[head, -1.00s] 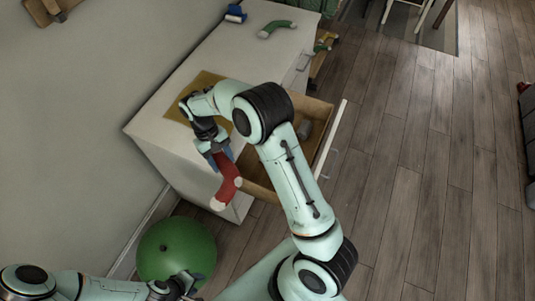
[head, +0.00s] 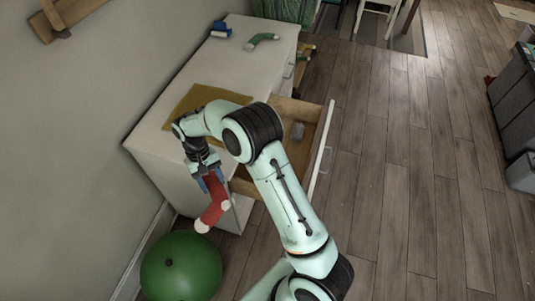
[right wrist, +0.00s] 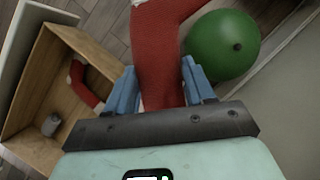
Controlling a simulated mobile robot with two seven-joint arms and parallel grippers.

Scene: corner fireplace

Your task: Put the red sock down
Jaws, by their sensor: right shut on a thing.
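The red sock (head: 213,203), with a white toe, hangs from my right gripper (head: 209,178), beside the white dresser's (head: 225,62) front corner and above the green ball. My right gripper is shut on it. In the right wrist view the sock (right wrist: 158,50) lies between the blue fingers of the gripper (right wrist: 160,88). My left gripper is not in view.
The dresser's open drawer (head: 325,140) holds a grey item (head: 298,131) and, in the right wrist view, another red sock-like thing (right wrist: 82,82). On top lie a mustard mat (head: 205,93), a green-and-white sock (head: 263,39) and a blue item (head: 220,30). The green ball (head: 182,267) stands below.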

